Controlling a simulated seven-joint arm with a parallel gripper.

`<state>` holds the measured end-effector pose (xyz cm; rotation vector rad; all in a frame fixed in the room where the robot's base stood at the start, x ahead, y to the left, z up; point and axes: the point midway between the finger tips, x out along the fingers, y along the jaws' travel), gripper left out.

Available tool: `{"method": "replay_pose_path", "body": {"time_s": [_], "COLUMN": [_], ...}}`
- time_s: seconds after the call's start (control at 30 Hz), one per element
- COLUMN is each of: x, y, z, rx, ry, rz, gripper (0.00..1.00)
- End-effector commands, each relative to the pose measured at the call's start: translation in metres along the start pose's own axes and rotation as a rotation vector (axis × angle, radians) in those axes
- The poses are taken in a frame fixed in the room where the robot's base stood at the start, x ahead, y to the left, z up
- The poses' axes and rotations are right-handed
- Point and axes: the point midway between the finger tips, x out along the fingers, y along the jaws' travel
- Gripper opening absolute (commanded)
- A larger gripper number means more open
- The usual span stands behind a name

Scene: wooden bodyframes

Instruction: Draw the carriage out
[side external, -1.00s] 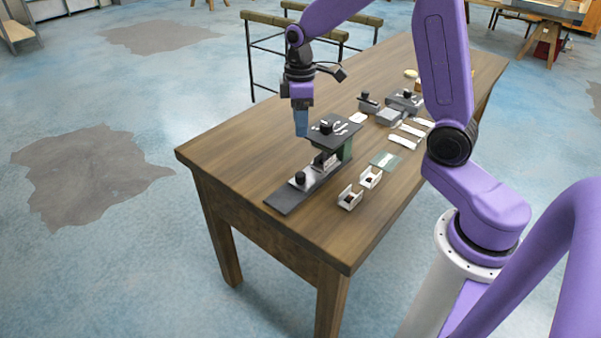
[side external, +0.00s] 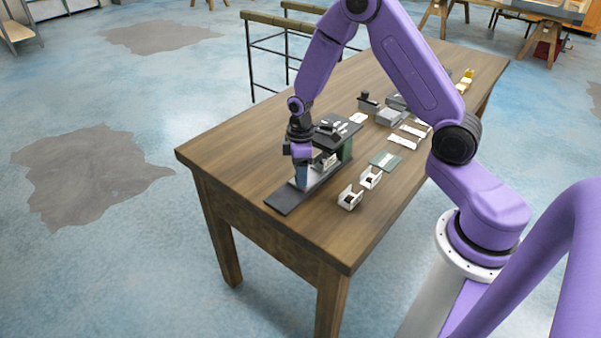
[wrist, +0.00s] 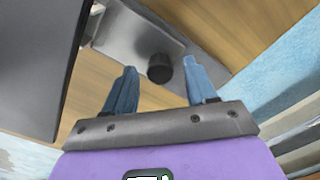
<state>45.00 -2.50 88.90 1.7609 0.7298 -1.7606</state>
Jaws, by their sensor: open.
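The carriage (wrist: 127,38) is a light grey metal slide with a round black knob (wrist: 159,68) on it. It lies on a dark grey rail (side external: 284,201) on the table. My gripper (side external: 301,187) is low over the carriage in the side view and hides most of it and the knob. In the wrist view my gripper (wrist: 163,88) is open, with one blue finger on each side of the knob. I see gaps between the knob and both fingers. A dark raised plate (side external: 335,128) stands over the far end of the rail.
The dark plate fills the left of the wrist view (wrist: 30,60), close to the left finger. Two small white holders (side external: 350,198) and a green mat (side external: 384,160) lie to the right. Grey blocks (side external: 392,117) stand farther back. The table's near left end (side external: 225,165) is clear.

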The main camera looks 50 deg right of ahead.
Motion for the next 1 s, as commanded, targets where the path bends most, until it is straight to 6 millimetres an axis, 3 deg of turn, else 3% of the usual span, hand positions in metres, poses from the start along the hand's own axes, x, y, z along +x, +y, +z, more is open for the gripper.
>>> {"method": "replay_pose_path", "body": {"time_s": [0.47,0.63,0.83,1.0], "x": [0.011,0.010,0.010,0.011], "y": [0.000,0.000,-0.003,-0.025], "z": [0.000,0.000,-0.003,-0.026], "rx": [0.000,0.000,-0.002,-0.007], "ry": [0.001,0.000,0.000,0.000], "rz": [0.000,0.000,0.000,0.001], "gripper": [0.56,0.01,0.00,0.00]}}
